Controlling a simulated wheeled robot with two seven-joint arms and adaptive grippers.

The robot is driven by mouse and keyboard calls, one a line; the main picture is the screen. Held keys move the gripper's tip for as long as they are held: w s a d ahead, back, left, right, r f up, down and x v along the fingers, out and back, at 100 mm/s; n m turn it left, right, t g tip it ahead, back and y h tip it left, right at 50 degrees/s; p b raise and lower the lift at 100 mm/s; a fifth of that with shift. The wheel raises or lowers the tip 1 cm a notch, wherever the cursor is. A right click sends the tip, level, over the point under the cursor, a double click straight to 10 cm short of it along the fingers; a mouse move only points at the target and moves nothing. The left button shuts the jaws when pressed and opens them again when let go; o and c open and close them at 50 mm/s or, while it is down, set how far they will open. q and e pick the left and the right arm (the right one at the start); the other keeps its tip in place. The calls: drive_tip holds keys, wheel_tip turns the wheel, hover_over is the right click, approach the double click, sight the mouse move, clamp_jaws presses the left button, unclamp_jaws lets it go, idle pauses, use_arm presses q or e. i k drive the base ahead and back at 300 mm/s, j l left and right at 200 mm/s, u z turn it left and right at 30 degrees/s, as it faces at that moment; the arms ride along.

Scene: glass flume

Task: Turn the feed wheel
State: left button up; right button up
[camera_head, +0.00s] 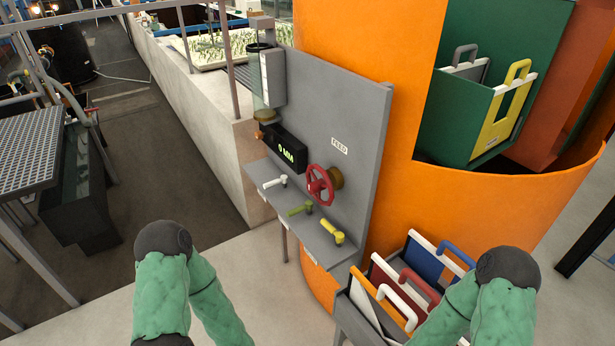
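The red feed wheel (314,185) sits on the front of an upright grey panel (340,110), on a brass-coloured hub, below a white label reading FEED (339,145). A black display (281,151) to its left shows green characters that look like 0 MM. Nothing touches the wheel. My two green-sleeved arms show at the bottom, one left of the panel and one right, with dark joints uppermost. Neither gripper can be seen in this view.
A grey ledge below the wheel carries a white lever (275,182), an olive lever (300,209) and a yellow lever (332,231). A large orange drum (415,200) stands behind. A rack with coloured-handled gates (405,285) stands at lower right, close to my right arm. Floor lies open at left.

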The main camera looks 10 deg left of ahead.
sight(313, 187)
drive_tip(key=i+j+z, duration=0.1)
drive_tip(key=j, duration=0.2)
drive_tip(key=i+j+z, duration=0.1)
drive_tip(key=j, duration=0.25)
drive_tip(key=i+j, duration=0.2)
drive_tip(key=j, duration=0.15)
drive_tip(key=i+j+z, duration=0.15)
drive_tip(key=j, duration=0.15)
drive_tip(key=i+j+z, duration=0.1)
drive_tip(key=j, duration=0.25)
drive_tip(key=j+z, duration=0.1)
drive_tip(key=j, duration=0.4)
